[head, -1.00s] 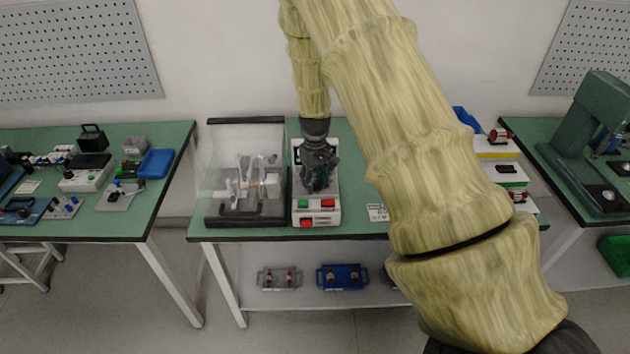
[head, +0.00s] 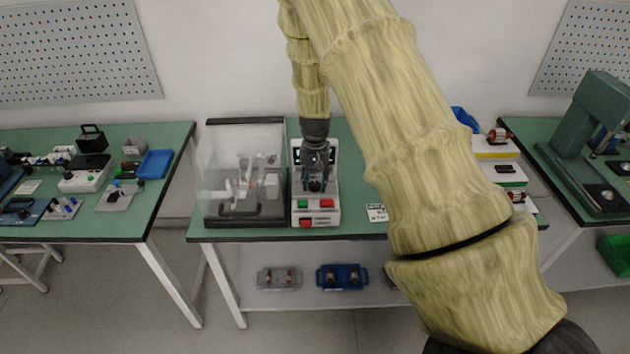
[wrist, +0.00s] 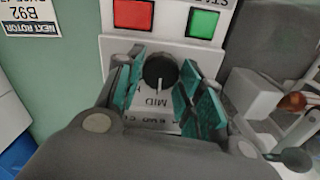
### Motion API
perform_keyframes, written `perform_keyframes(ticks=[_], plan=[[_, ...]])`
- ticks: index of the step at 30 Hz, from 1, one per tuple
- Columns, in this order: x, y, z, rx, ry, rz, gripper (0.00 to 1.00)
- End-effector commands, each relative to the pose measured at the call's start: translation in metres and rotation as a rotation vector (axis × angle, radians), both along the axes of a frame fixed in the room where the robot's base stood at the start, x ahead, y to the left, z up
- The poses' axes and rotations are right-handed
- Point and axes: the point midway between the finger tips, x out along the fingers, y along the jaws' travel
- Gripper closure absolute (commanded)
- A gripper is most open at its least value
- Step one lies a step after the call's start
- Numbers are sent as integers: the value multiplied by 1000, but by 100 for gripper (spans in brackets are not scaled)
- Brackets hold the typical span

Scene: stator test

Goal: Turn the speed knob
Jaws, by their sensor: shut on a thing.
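The speed knob (wrist: 160,70) is a round black dial with a white pointer line on a pale control panel, with "MID" printed beside it. My gripper (wrist: 167,82) has its teal fingers on either side of the knob in the wrist view, and it is shut on the knob. In the head view my gripper (head: 316,184) points down at the white control box (head: 317,217). That box has a green button (head: 303,204) and red buttons on its front. The knob is mostly hidden by my gripper in the head view.
A clear-covered case (head: 245,221) with a dark frame stands directly left of the control box. A label card reading "NEXT ROTOR B92" (wrist: 32,18) lies on the green table beside the box. Bare tabletop (head: 350,215) shows on the right.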

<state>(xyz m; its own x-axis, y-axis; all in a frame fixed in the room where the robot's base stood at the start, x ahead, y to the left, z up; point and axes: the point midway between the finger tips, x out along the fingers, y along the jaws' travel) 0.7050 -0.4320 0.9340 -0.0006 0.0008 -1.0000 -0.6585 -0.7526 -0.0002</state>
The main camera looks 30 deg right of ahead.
Motion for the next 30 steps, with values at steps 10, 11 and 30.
perform_keyframes(ticks=[10, 11, 30], plan=[[1, -1, 1, -2, -2, -29, 86], [1, -1, 1, -2, -2, -29, 86], [1, 0, 1, -1, -1, -28, 41]])
